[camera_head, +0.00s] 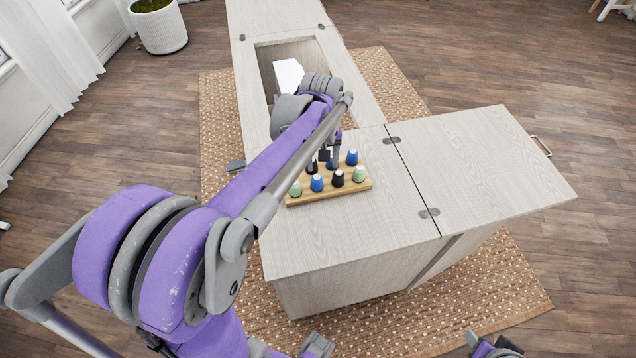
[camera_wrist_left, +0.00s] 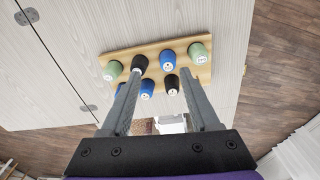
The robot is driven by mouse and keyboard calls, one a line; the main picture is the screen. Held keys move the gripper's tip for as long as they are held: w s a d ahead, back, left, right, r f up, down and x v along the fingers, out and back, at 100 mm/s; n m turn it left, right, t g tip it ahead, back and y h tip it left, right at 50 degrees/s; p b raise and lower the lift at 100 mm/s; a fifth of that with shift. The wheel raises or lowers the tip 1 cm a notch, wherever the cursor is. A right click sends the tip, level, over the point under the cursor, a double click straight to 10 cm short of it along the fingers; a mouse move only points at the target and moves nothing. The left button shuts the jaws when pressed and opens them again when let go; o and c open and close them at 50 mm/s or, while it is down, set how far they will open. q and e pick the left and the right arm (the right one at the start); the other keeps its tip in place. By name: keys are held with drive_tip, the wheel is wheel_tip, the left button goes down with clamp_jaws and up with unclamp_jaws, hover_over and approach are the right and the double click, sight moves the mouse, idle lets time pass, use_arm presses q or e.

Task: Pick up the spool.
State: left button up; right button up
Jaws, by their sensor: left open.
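Several green, blue and black spools stand upright on a wooden rack (camera_head: 296,200) on the pale cabinet top. Near-row ones include a blue spool (camera_head: 317,184), a black spool (camera_head: 338,179) and green spools at the ends. My left gripper (camera_head: 330,156) is over the rack's far row, partly hiding it. In the left wrist view, the left gripper (camera_wrist_left: 160,72) is open, its fingers apart. A blue spool (camera_wrist_left: 147,88) and a black spool (camera_wrist_left: 172,84) show between the fingers. Whether a finger touches any spool, I cannot tell. Which spool is meant is not clear.
An open well (camera_head: 265,70) holding a white machine (camera_head: 288,74) lies behind the rack. A hinged leaf (camera_head: 480,165) extends right, level with the top. The cabinet top in front of the rack is clear. A planter (camera_head: 160,30) stands far off at the back left.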

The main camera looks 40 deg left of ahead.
sight(317, 179)
use_arm(q)
drive_tip(key=shift+n+g, duration=0.4)
drive_tip(key=shift+n, duration=0.4)
drive_tip(key=a+f, duration=0.1)
drive_tip(key=f, duration=0.1)
drive_tip(key=w+a+f, duration=0.1)
drive_tip(key=f, duration=0.1)
drive_tip(key=w+a+f, duration=0.1)
drive_tip(key=f, duration=0.1)
drive_tip(key=shift+f, duration=0.25)
drive_tip(key=f, duration=0.5)
drive_tip(key=shift+s+f, duration=0.2)
drive_tip(key=shift+f, duration=0.15)
clamp_jaws()
